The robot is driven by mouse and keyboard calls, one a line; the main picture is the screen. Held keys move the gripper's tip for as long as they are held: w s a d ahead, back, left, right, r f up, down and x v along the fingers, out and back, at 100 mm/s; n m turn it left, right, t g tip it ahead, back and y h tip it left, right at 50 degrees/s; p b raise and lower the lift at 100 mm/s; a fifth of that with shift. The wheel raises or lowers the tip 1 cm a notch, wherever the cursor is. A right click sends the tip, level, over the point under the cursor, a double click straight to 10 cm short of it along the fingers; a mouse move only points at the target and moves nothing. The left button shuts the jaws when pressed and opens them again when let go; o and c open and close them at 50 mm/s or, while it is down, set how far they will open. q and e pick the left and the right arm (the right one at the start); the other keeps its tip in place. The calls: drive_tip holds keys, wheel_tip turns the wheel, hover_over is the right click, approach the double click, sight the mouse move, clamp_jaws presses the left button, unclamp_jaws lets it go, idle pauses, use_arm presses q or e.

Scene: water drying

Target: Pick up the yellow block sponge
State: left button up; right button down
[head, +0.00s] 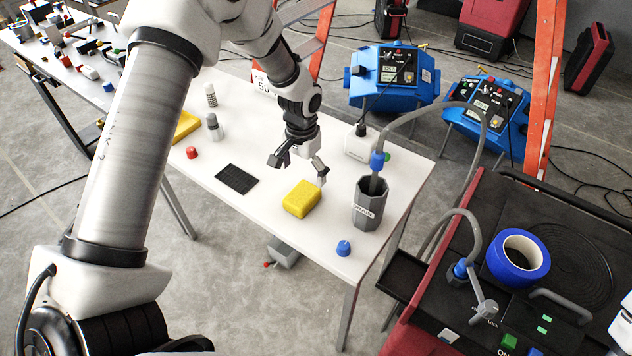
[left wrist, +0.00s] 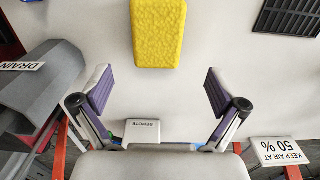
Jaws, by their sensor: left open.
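My left gripper (head: 299,166) is open and empty above the table, just behind the sponge in the head view. Its two fingers (left wrist: 159,92) are spread wide in the left wrist view, and the sponge is not between them.
A grey container marked DRAIN (head: 370,203) with a hose stands right of the sponge. A black grid pad (head: 237,179) lies to its left, a blue cap (head: 343,248) nearer the front edge. A white box (head: 361,142) stands behind. A second yellow piece (head: 186,126) lies farther left.

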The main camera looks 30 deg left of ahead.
sight(303, 192)
use_arm(q)
drive_tip(key=shift+s+f+p, duration=0.35)
drive_tip(key=shift+s+f, duration=0.1)
drive_tip(key=shift+f, duration=0.2)
drive_tip(key=shift+s+f+p, duration=0.3)
drive_tip(key=shift+s+f, duration=0.15)
drive_tip(key=shift+f, duration=0.15)
drive_tip(key=f, duration=0.2)
drive_tip(key=w+f, duration=0.1)
drive_tip(key=f, duration=0.1)
drive_tip(key=shift+w+d+f+p, duration=0.15)
drive_tip(key=shift+f+p, duration=0.1)
drive_tip(key=shift+p, duration=0.15)
drive_tip(key=shift+r, duration=0.1)
drive_tip(key=shift+s+r, duration=0.1)
drive_tip(key=shift+s, duration=0.2)
drive_tip(key=c, duration=1)
use_arm(e)
drive_tip(key=shift+s+r, duration=0.3)
drive_tip(key=shift+r, duration=0.35)
drive_tip(key=shift+s+r, duration=0.3)
drive_tip(key=shift+r, duration=0.3)
